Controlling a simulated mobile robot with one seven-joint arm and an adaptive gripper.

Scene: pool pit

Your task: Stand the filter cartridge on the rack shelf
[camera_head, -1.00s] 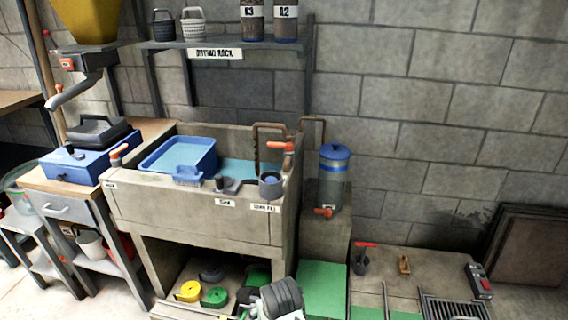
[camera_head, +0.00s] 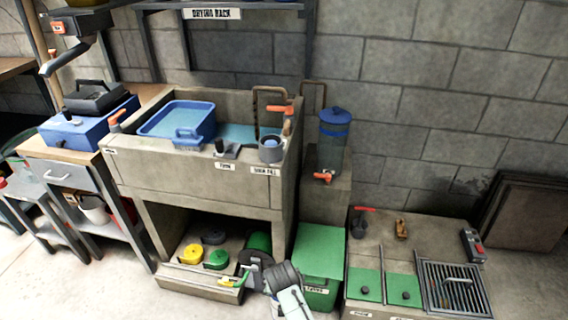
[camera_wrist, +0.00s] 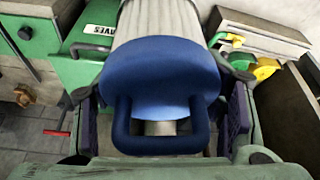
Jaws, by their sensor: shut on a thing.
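The filter cartridge (camera_wrist: 165,22) is a white pleated cylinder with a blue end cap (camera_wrist: 163,75) and a blue loop handle. In the wrist view my gripper (camera_wrist: 160,118) is shut on it at the capped end, with dark pads on both sides. The pleated body points away from the wrist camera, and its far end is cut off. In the head view my arm shows at the bottom centre, and I cannot make out the cartridge there. The rack shelf (camera_head: 240,5), with its DRYING RACK label (camera_head: 212,14), is at the top edge; its upper surface is mostly cut off.
The stone sink (camera_head: 190,180) with a blue basin (camera_head: 178,122) stands below the shelf. A green bin (camera_head: 318,250) and a water container (camera_head: 333,145) are right of it. A floor grate (camera_head: 455,290) lies at the lower right. Bare wall fills the upper right.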

